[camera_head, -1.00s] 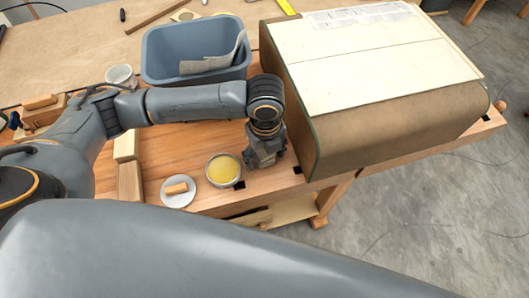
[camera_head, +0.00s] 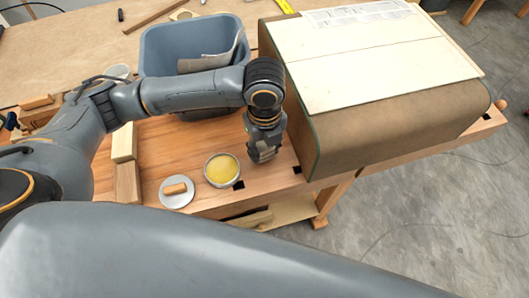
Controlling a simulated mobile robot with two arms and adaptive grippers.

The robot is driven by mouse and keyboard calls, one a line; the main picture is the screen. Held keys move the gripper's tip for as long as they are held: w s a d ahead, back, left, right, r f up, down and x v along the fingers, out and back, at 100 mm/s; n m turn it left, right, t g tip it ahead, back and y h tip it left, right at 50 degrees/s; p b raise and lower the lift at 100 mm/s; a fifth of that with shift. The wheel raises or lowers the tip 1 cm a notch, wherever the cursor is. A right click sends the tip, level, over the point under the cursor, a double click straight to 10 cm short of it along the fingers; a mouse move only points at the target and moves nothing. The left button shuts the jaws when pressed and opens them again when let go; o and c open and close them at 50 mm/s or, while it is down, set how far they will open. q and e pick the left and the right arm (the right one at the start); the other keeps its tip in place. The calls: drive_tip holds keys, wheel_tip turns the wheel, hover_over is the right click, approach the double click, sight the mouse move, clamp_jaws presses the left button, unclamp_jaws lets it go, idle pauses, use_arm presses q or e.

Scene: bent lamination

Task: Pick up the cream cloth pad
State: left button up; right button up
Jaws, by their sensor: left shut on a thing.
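My left gripper (camera_head: 264,156) points down over the wooden bench, just left of the large brown curved form. It is shut, with its fingers close together. What it holds is hidden by the fingers and wrist from this side. I see no cream cloth pad lying elsewhere on the bench, so the pad itself cannot be made out. A round tin of yellow wax (camera_head: 222,170) stands open to the left of the gripper, apart from it. My right gripper is out of view.
The brown form (camera_head: 400,120) with a pale board (camera_head: 375,60) on top stands close right of the gripper. A blue-grey bin (camera_head: 152,50) with grey cloth (camera_head: 205,62) is behind my left arm. A round lid (camera_head: 177,203) and wooden blocks (camera_head: 124,143) lie left.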

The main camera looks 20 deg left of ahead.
use_arm(q)
drive_tip(key=s+a+r+p, duration=0.2)
drive_tip(key=s+r+p, duration=0.8)
drive_tip(key=s+p, duration=0.2)
drive_tip(key=shift+s+p, duration=0.4)
drive_tip(key=shift+s, duration=0.55)
drive_tip(key=shift+f, duration=0.1)
drive_tip(key=o, duration=0.4)
drive_tip(key=c, duration=0.4)
